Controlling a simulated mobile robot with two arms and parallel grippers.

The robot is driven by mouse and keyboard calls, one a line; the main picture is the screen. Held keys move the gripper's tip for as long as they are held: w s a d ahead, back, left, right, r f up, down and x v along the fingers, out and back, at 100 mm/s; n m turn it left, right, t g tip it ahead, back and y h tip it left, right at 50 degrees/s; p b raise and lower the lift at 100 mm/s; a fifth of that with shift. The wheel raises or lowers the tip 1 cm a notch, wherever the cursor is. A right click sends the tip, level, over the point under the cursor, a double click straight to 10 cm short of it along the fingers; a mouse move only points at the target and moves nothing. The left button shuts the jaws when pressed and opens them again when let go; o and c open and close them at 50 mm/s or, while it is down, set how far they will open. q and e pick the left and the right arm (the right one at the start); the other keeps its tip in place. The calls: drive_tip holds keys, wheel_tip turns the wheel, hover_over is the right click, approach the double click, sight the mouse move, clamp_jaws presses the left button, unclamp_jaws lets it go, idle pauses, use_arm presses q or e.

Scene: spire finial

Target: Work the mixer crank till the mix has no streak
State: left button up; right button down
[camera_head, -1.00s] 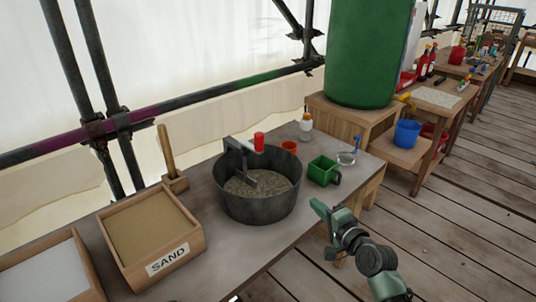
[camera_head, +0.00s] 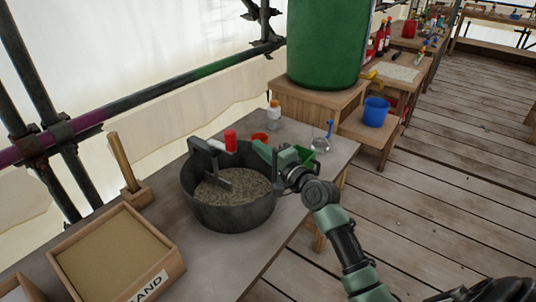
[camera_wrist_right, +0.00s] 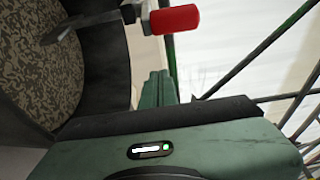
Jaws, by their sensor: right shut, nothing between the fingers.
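The mixer is a dark round tub (camera_head: 235,215) on the workbench, with a grey crank arm (camera_head: 207,160) across its top and a red crank handle (camera_head: 231,140) standing upright. The mix (camera_head: 238,190) in it is speckled grey-brown; I cannot tell whether it holds a streak. My right gripper (camera_head: 265,153) is shut and empty at the tub's right rim, a little right of the red handle and apart from it. In the right wrist view the red handle (camera_wrist_right: 175,19) lies beyond the shut fingers (camera_wrist_right: 158,85). My left gripper is not in view.
A sand box (camera_head: 115,255) stands left of the tub, with a wooden-handled tool (camera_head: 123,165) behind it.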

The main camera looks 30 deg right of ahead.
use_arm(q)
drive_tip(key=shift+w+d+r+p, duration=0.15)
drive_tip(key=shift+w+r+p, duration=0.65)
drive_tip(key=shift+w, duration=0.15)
use_arm(e)
drive_tip(key=a, duration=0.1)
drive_tip(key=w+a, duration=0.1)
drive_tip(key=a, duration=0.2)
drive_tip(key=shift+w+f, duration=0.1)
drive_tip(key=shift+w, duration=0.2)
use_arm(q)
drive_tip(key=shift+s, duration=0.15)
